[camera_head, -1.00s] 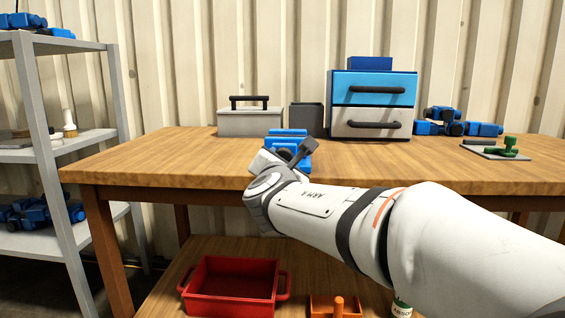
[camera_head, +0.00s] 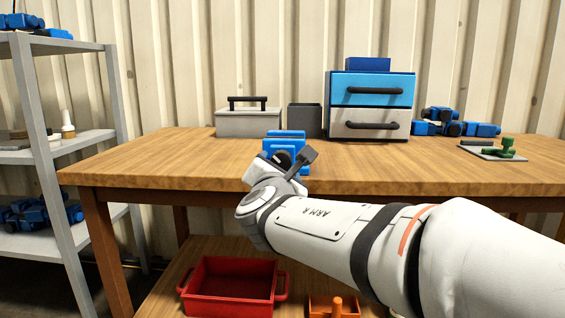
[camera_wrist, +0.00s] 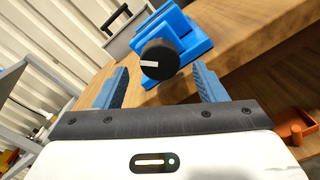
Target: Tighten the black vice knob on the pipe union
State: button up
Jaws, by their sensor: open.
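The blue vice (camera_head: 285,143) stands at the front edge of the wooden table, and it also shows in the wrist view (camera_wrist: 188,32). Its round black knob (camera_wrist: 159,60), with a white index mark, faces my gripper in the wrist view. My gripper (camera_wrist: 160,84) is open, with one blue finger to the left of the knob and one to the right. The fingertips look apart from the knob. In the head view my wrist hides the lower front of the vice. I cannot make out a pipe union.
Behind the vice on the table (camera_head: 150,165) stand a grey toolbox (camera_head: 250,122), a dark grey bin (camera_head: 305,120) and a blue-and-white drawer unit (camera_head: 372,103). A green part (camera_head: 498,147) lies at right. A red tray (camera_head: 230,287) sits on the lower shelf.

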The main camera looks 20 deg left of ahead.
jog(key=shift+p+v, duration=0.3)
jog(key=shift+v, duration=1.65)
